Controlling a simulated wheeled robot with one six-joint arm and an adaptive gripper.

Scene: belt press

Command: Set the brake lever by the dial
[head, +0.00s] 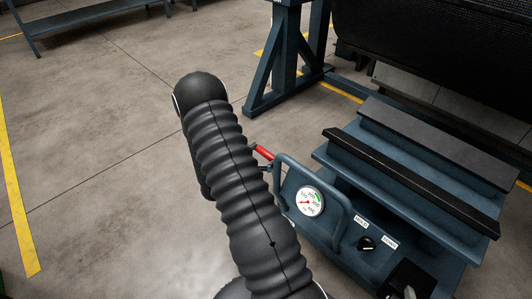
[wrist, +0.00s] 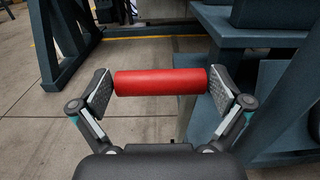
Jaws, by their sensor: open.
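The brake lever's red grip (wrist: 160,82) lies level across the wrist view, between the two fingers of my gripper (wrist: 159,90). The fingers are open, with one pad near each end of the grip; I cannot tell whether they touch it. The round white dial (head: 309,201) with a green band sits on the blue press panel. Its red needle points left of the green band; the exact reading is too small to tell.
A blue tube guard (head: 345,213) arches around the dial. A black knob (head: 367,243) and small white labels (head: 390,243) sit to its right. Blue press beds with black bars (head: 410,180) fill the right side. Open concrete floor (head: 110,150) lies to the left.

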